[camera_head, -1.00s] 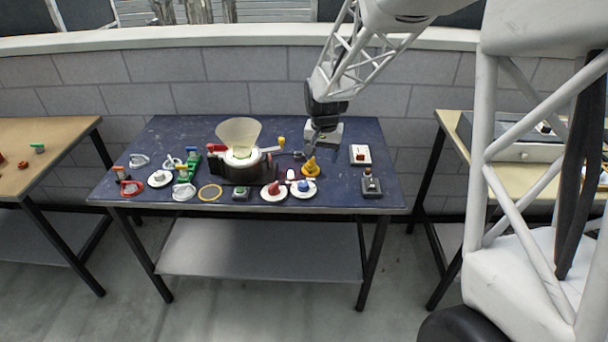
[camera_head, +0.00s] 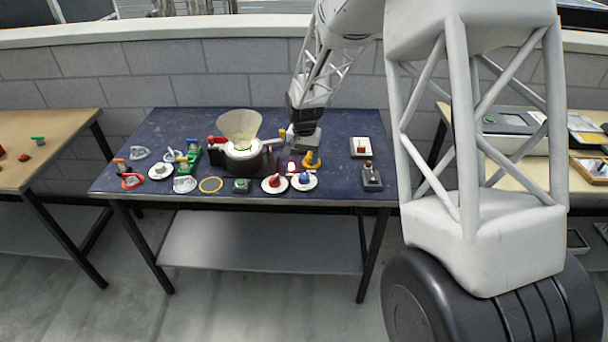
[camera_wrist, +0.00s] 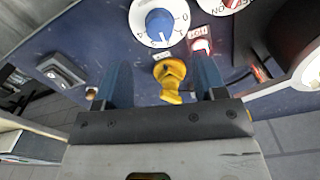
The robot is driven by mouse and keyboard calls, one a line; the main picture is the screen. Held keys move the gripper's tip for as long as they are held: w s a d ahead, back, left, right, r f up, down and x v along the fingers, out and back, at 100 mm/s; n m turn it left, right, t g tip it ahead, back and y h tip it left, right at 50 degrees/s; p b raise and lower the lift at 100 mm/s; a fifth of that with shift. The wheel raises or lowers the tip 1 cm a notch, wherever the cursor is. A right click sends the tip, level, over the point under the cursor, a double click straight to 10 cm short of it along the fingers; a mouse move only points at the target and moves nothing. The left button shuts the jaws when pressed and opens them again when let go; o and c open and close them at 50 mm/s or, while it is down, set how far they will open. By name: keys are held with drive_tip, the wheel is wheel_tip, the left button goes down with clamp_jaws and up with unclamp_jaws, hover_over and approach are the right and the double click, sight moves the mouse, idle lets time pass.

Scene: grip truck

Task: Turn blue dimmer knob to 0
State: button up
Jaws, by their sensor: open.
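The blue dimmer knob (camera_head: 304,178) sits on a round white dial (camera_head: 311,185) near the front edge of the blue table. In the wrist view the knob (camera_wrist: 159,23) is at the top centre, and the dial (camera_wrist: 181,17) around it carries dark numbers, with a 0 at its right side. My gripper (camera_wrist: 163,80) is open and empty, with its two fingers pointing toward the dial but apart from it. A yellow part (camera_wrist: 170,78) shows between the fingers. In the head view my gripper (camera_head: 292,136) is above the table, behind the knob; its fingertips are hard to make out.
A red knob on a white dial (camera_head: 266,189) stands left of the blue one. A red switch (camera_wrist: 201,47) is close beside the dial. The yellow part (camera_head: 312,162) is behind it. A black device (camera_head: 372,180) stands right; a large funnel (camera_head: 239,124) stands left.

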sight(304, 176)
drive_tip(key=shift+f, duration=3.9)
drive_tip(key=c, duration=0.9)
